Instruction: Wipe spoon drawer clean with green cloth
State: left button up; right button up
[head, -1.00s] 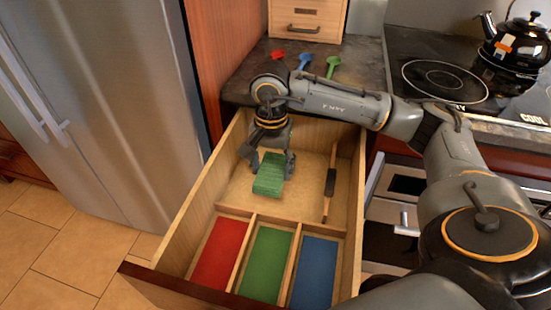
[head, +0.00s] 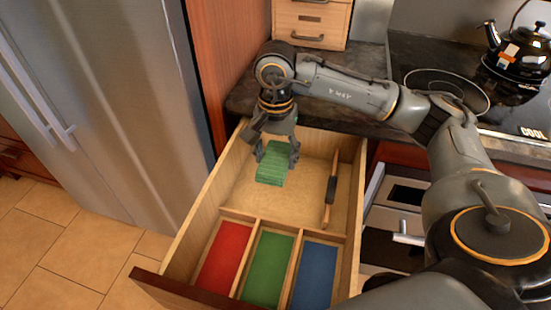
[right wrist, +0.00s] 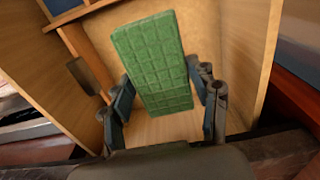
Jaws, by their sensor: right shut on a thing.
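The green cloth (head: 273,164), a ribbed block-like piece, is in the back compartment of the open drawer (head: 190,225). My right gripper (head: 277,158) is shut on it, with a finger on each side. In the right wrist view the cloth (right wrist: 155,65) sits between the two fingers (right wrist: 160,105) above the wooden drawer floor. I cannot tell whether it touches the floor. The spoons seen earlier on the counter are hidden behind my right arm. My left gripper is not in view.
A dark-handled tool (head: 331,188) leans by the drawer's right wall. Red (head: 223,258), green (head: 267,270) and blue (head: 315,275) compartments lie at the drawer's front. A fridge (head: 110,120) stands left; a stove with kettle (head: 517,50) is back right.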

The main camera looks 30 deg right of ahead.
notch_tip(320, 180, up, 10)
jog(key=p, duration=0.5)
jog(key=shift+r+p, duration=0.2)
jog(key=shift+p, duration=0.15)
